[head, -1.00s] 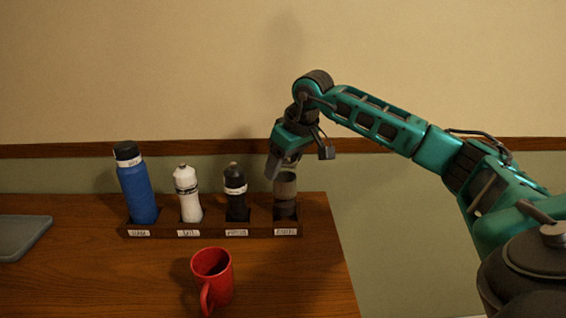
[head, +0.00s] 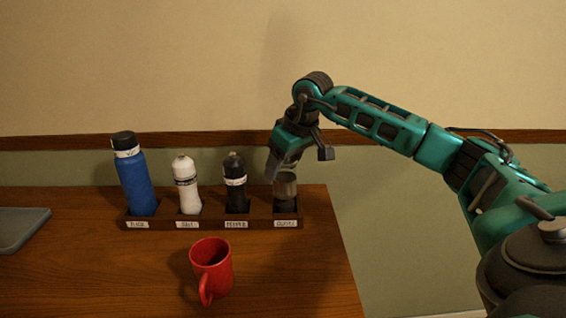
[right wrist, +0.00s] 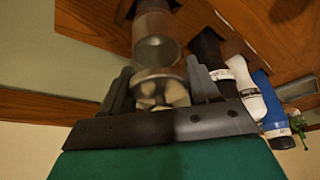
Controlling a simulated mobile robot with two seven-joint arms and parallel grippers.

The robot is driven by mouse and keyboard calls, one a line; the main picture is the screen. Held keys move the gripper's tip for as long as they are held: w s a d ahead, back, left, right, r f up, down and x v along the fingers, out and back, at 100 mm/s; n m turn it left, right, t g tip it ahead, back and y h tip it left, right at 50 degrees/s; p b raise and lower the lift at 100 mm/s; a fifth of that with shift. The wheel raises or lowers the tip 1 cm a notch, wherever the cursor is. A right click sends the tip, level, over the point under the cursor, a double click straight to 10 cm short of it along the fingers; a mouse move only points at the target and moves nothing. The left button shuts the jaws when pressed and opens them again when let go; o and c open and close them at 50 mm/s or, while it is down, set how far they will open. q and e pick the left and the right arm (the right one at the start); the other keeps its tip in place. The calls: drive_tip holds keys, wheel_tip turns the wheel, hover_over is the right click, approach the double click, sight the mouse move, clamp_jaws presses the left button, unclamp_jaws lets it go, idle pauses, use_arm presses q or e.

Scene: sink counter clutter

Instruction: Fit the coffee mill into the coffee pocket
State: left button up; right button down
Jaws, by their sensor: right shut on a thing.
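The coffee mill (head: 286,187), with a grey metallic upper part, stands upright at the rightmost pocket of a dark wooden rack. That coffee pocket (head: 286,223) has a small white label on its front. My right gripper (head: 279,170) comes from above and is shut on the top of the mill. In the right wrist view the fingers (right wrist: 160,88) flank the mill's round top, and its clear cylinder (right wrist: 155,45) extends away toward the rack. The mill's dark lower end appears within the pocket's outline; its exact depth is hidden. My left gripper is not in view.
In the rack stand a blue bottle (head: 137,182), a white shaker (head: 187,187) and a black pepper mill (head: 235,187). A red mug (head: 211,268) is in front. A grey tray (head: 20,228) lies at the left. The table's right edge is near the rack's end.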

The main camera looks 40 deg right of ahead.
drive_tip(key=shift+f, duration=0.45)
drive_tip(key=shift+c, duration=0.9)
unclamp_jaws()
drive_tip(key=v, duration=1.3)
drive_tip(key=shift+p, duration=0.35)
drive_tip(key=shift+f, duration=0.1)
